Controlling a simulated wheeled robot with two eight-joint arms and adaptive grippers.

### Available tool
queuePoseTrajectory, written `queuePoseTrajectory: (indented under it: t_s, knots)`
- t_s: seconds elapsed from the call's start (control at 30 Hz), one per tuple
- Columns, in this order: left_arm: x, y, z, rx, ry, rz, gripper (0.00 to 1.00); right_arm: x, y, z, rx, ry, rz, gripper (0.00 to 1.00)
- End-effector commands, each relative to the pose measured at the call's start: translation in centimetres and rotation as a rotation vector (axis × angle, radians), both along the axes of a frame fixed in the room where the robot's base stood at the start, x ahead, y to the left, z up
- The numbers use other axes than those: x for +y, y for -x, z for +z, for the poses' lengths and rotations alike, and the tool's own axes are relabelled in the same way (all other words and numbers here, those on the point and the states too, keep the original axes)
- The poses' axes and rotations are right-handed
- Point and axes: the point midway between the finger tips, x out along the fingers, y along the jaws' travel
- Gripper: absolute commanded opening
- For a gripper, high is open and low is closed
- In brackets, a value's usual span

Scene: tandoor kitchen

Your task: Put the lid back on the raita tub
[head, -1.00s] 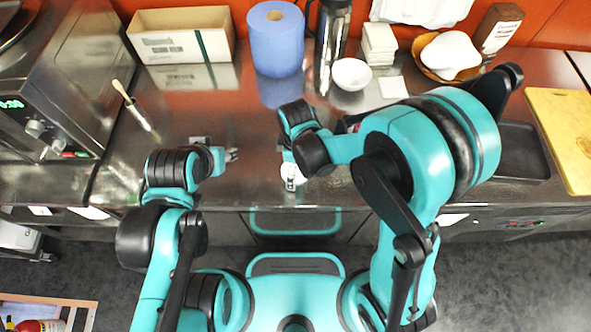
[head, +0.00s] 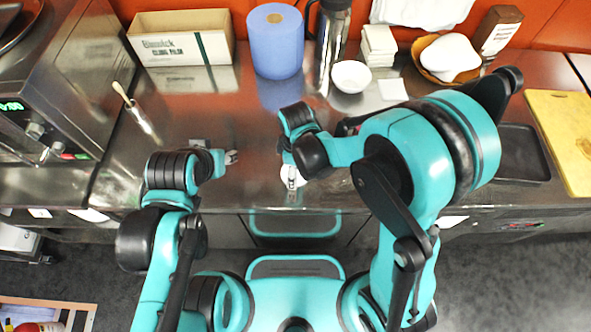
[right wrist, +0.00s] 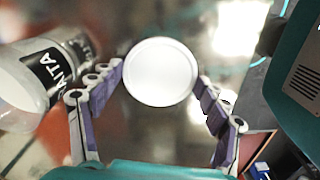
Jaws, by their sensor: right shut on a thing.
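A round white lid (right wrist: 161,71) sits between the fingers of my right gripper (right wrist: 160,78), which is shut on it. In the head view, a little of the white lid shows by the right gripper (head: 291,178), near the counter's front edge. The raita tub (right wrist: 42,80), pale with a black label, is at the left of the right wrist view, beside the gripper and apart from the lid. In the head view I cannot make out the tub. My left gripper (head: 231,157) is over the counter to the left, too small to tell whether it is open.
At the back stand a cardboard box (head: 182,40), a blue paper roll (head: 275,42), a steel flask (head: 331,45) and a white bowl (head: 351,76). A dark tray (head: 522,153) and a yellow board (head: 565,135) are at the right.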

Motion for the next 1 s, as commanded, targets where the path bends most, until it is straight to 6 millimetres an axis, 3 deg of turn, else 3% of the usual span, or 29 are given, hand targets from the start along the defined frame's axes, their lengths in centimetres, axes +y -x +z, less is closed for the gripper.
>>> queuePoseTrajectory:
  t_s: [0.17,0.4,0.7,1.0]
  knots:
    - [0.0,0.0,1.0,0.000,0.000,0.000,0.40,0.0,0.0,0.8,0.000,0.000,0.000,0.67]
    - [0.0,0.0,2.6,0.000,0.000,0.000,0.40,-0.1,0.1,5.3,0.001,0.000,0.000,0.67]
    - [0.0,0.0,4.2,0.000,0.000,0.000,0.40,-6.9,2.2,9.0,0.001,0.000,-0.006,0.67]
    - [0.0,0.0,5.1,0.000,0.000,0.000,0.40,-10.7,3.4,11.2,0.001,0.000,-0.002,0.67]
